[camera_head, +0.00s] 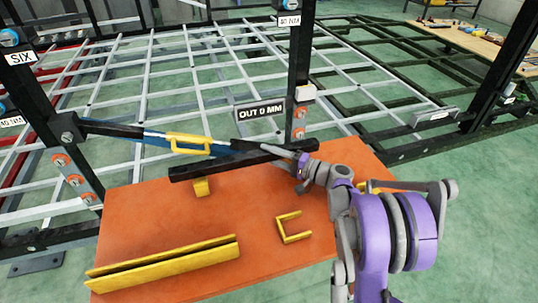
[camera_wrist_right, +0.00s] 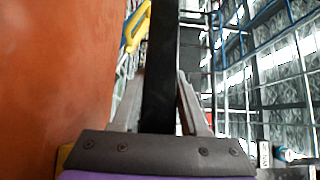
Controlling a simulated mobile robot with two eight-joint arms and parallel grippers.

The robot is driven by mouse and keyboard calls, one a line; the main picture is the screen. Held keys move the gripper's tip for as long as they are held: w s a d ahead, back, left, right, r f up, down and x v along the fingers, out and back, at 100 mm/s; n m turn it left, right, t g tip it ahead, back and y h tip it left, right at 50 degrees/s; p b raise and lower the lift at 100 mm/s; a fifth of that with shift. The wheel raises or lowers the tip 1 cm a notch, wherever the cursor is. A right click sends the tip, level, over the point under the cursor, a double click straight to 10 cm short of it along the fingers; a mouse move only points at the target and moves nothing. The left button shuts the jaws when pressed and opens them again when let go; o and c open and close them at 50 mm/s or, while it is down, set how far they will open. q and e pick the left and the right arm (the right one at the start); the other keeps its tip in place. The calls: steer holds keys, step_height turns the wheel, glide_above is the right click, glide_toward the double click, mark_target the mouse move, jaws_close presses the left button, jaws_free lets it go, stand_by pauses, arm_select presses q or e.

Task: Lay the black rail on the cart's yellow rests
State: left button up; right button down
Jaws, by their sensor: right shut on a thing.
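The black rail (camera_head: 225,163) is a long dark bar over the back part of the orange cart top (camera_head: 240,210). My right gripper (camera_head: 301,161) is shut on the rail near its right end. In the right wrist view the rail (camera_wrist_right: 160,60) runs away between the two fingers (camera_wrist_right: 160,105). One yellow rest (camera_head: 201,187) shows below the left part of the rail; I cannot tell whether they touch. A bit of yellow (camera_head: 374,185) behind my right arm may be another rest, mostly hidden. My left gripper is not in view.
A yellow channel (camera_head: 165,265) and a small yellow U-shaped piece (camera_head: 290,232) lie on the cart. Behind it stand black posts (camera_head: 298,70) and a bar with a yellow handle (camera_head: 190,144). A sign (camera_head: 260,111) reads "OUT 0 MM". Green floor is open at the right.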

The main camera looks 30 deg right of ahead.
steer(key=shift+c, duration=2.1)
jaws_free()
steer(key=shift+s+a+f, duration=0.15)
steer(key=shift+a+f, duration=0.15)
steer(key=shift+f, duration=0.25)
steer(key=shift+r, duration=0.45)
steer(key=shift+s+d+r+p, duration=0.1)
steer(key=shift+s+d+p, duration=0.05)
steer(key=shift+d+p, duration=0.25)
steer(key=v, duration=0.7)
steer(key=shift+r, duration=0.2)
